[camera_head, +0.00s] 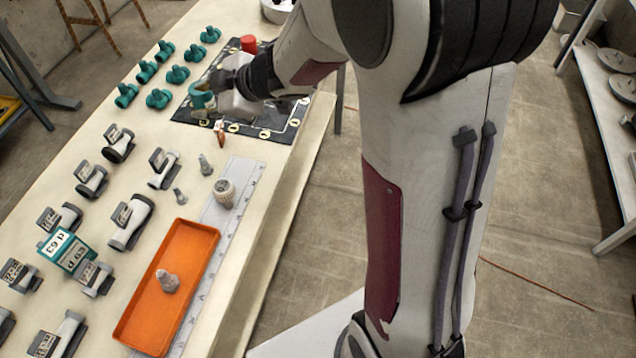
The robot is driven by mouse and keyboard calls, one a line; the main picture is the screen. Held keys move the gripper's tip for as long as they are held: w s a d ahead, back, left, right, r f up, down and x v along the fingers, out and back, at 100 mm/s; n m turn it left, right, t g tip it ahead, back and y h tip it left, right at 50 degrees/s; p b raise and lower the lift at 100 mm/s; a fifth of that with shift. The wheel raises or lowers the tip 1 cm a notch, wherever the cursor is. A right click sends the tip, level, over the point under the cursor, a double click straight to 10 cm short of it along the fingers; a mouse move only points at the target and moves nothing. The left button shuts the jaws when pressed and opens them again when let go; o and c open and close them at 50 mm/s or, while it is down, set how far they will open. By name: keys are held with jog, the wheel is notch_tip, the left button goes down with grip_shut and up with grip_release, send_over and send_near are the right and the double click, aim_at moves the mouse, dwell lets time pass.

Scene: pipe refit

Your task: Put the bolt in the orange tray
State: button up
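The orange tray (133,318) lies near the front of the table, to the right of the grey valve-like parts. A grey bolt-like piece (167,281) is inside the tray, near its middle. Two similar small grey pieces stand outside it, a larger one (205,164) and a smaller one (180,195); I cannot tell which is the bolt meant. My gripper (208,93) is over the dark mat at the back, well away from the tray. A teal fitting (200,99) shows at its fingers; whether it is held is unclear. The fingers are partly hidden.
Several teal fittings (158,98) stand left of the dark mat (272,138). A copper-coloured piece (220,134) is at the mat's near edge. A knurled pale cylinder (224,194) stands beyond the tray, by a ruler strip (240,172). A teal labelled block (66,250) sits among valves.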

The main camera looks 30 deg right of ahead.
jog(key=s+d+r+m+h, duration=0.7)
jog(key=s+d+r+m, duration=0.25)
jog(key=d, duration=0.25)
jog(key=s+a+f+m+g, duration=0.2)
jog(key=s, duration=0.9)
jog(key=s+a+f+m+g+y, duration=0.1)
jog(key=s+a+f+m+g, duration=0.1)
jog(key=s, duration=1)
jog(key=shift+s+a+y, duration=0.25)
jog(key=shift+a+y, duration=0.05)
jog(key=shift+a, duration=0.05)
